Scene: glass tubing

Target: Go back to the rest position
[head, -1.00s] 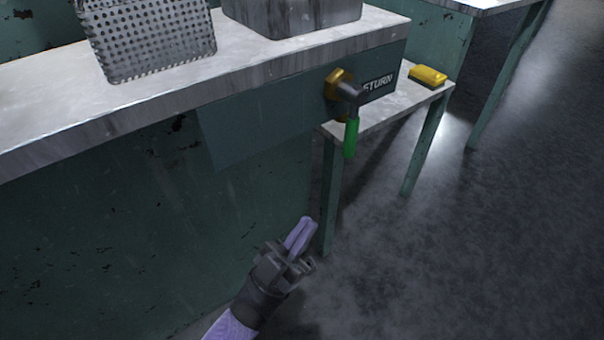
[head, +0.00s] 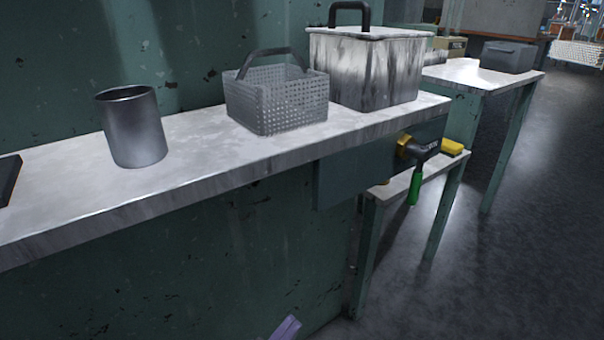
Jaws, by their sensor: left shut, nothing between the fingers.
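My left gripper (head: 287,327) shows only as pale purple fingertips at the bottom edge of the head view. The fingers are together and hold nothing. They are low, in front of the green bench front and well below the bench top, apart from everything. The rest of my left arm is out of the picture. My right gripper is not in view.
A pale bench top (head: 205,185) carries a metal cup (head: 134,130), a perforated basket (head: 276,103) and a lidded metal box (head: 368,68). Dark floor (head: 500,260) at right is clear.

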